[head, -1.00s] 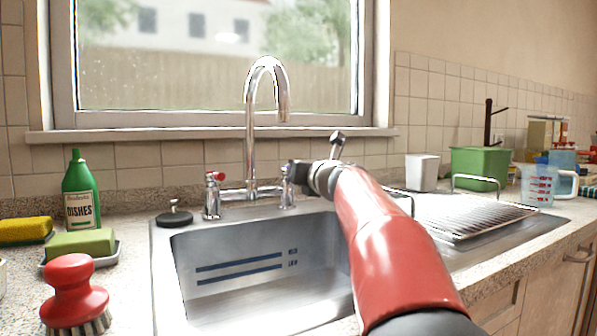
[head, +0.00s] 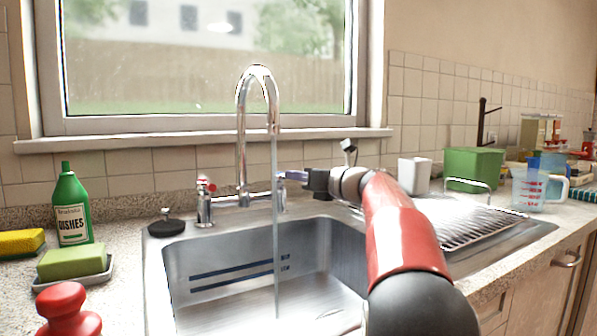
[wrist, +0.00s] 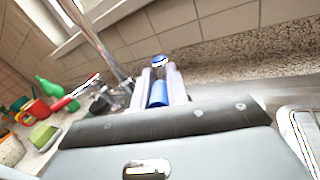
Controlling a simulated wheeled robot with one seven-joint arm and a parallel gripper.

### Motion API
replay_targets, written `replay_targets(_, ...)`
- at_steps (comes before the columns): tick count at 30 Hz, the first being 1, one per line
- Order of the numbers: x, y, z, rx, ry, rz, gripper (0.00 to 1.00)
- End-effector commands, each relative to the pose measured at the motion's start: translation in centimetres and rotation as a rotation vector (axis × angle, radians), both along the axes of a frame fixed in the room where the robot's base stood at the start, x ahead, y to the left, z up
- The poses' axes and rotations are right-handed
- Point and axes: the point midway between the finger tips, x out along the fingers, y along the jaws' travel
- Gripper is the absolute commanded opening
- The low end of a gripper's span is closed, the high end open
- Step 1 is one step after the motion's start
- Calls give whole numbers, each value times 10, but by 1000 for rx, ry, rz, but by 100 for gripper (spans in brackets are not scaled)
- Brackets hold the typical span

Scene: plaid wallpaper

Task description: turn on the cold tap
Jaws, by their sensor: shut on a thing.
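The chrome faucet (head: 242,140) stands behind the sink, and a stream of water (head: 275,230) falls from its spout into the basin. The cold tap (head: 279,192) is the right valve; its blue handle (wrist: 158,92) shows between my fingers in the wrist view. My gripper (head: 292,176) reaches in from the right and is shut on that handle; the gripper also shows in the wrist view (wrist: 160,80). In the head view the fingers hide most of the handle. The red-marked hot tap (head: 205,200) is at the left, untouched.
The steel sink (head: 185,290) lies below. A black plug (head: 166,226), a green soap bottle (head: 72,208) and a sponge on a dish (head: 72,262) stand left. A white cup (head: 414,175), green tub (head: 473,168) and wire rack (head: 465,222) are right of my arm.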

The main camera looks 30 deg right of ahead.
Motion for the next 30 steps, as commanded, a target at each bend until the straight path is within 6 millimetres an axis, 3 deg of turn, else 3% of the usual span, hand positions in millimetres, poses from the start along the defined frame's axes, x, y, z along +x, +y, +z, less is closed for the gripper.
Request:
replay_targets(5,0,0,0,2,-1,-1,0)
replay_targets(6,0,0,0,2,-1,-1,19)
replay_targets(10,0,0,0,2,-1,-2,36)
replay_targets(20,-3,-1,0,0,0,-4,37)
replay_targets(30,-51,-22,-1,-1,-1,-6,37)
